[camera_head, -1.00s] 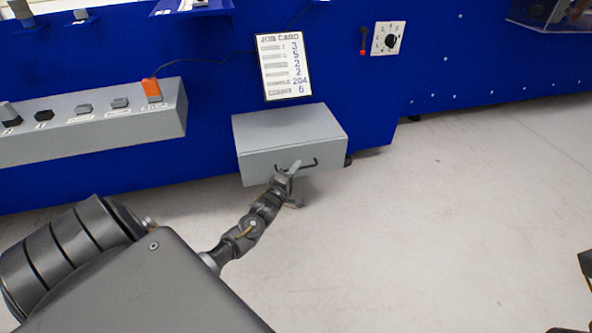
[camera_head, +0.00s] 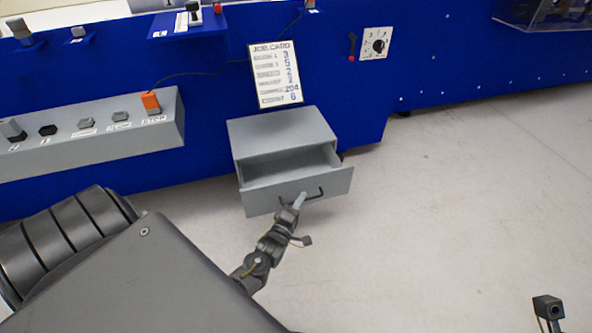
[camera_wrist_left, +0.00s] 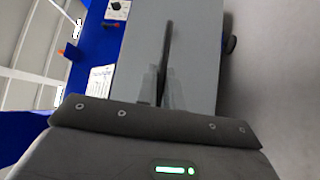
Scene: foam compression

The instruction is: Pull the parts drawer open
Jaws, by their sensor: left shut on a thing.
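The parts drawer (camera_head: 262,202) is a grey box drawer in a grey cabinet (camera_head: 275,132) against the blue machine. It stands partly open, and its inside looks empty as far as I can see. Its front carries a dark bar handle (camera_head: 314,194). My left gripper (camera_head: 300,201) is shut on the handle at the drawer front. In the left wrist view the dark handle (camera_wrist_left: 167,45) runs between the pale fingers (camera_wrist_left: 160,85) in front of the grey drawer face (camera_wrist_left: 195,60). Part of my right arm (camera_head: 548,308) shows at the lower right; its fingers cannot be made out.
A job card (camera_head: 276,75) stands above the cabinet. A grey control panel (camera_head: 95,130) with several buttons and an orange switch (camera_head: 150,102) is at the left. A dial plate (camera_head: 376,43) is on the blue machine. The pale floor (camera_head: 440,220) to the right is clear.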

